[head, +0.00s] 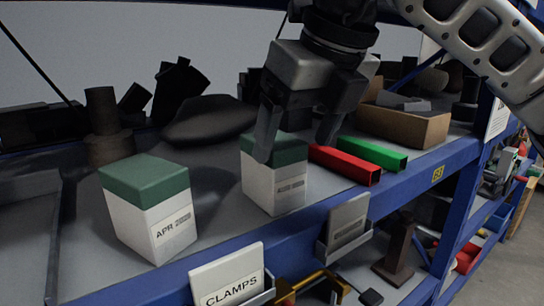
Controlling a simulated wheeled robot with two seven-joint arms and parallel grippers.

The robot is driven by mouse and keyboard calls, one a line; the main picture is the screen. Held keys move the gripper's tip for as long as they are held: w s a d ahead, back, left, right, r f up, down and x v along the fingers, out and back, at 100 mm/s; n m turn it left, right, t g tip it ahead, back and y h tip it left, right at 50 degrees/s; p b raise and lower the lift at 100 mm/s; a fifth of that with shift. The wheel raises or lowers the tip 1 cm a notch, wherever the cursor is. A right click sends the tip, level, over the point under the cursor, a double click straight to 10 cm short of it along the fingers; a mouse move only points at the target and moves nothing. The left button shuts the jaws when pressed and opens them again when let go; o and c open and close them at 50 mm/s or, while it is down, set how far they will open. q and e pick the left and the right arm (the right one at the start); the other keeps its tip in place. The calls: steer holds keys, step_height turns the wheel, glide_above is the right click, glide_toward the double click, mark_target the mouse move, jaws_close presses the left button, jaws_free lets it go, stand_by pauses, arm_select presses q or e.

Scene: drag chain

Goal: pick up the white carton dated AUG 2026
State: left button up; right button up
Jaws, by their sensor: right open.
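Two white cartons with green tops stand upright on the grey shelf. The left carton (150,212) has a label reading "APR 20", with the rest hard to read. The right carton (268,188) has a small label on its front that is too blurred to read, so I cannot tell its date. My right gripper (294,147) points down at the right carton, open. Its left finger overlaps the carton's green top in the picture, and its right finger is right of the carton. I cannot tell whether it touches. My left gripper is not in view.
A red bar (345,166) and a green bar (374,153) lie right of the right carton. A cardboard box (405,128) and dark objects (207,121) stand behind. A CLAMPS sign (228,276) hangs at the blue shelf edge (300,222).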

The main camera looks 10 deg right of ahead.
mark_target(277, 140)
steer(key=w, duration=0.1)
steer(key=w+a+p, duration=0.1)
steer(key=w, duration=0.1)
steer(key=shift+a+r, duration=0.1)
steer(key=x, duration=0.5)
steer(key=shift+w+p, duration=0.1)
steer(key=shift+p, duration=0.25)
steer(key=c, duration=1.2)
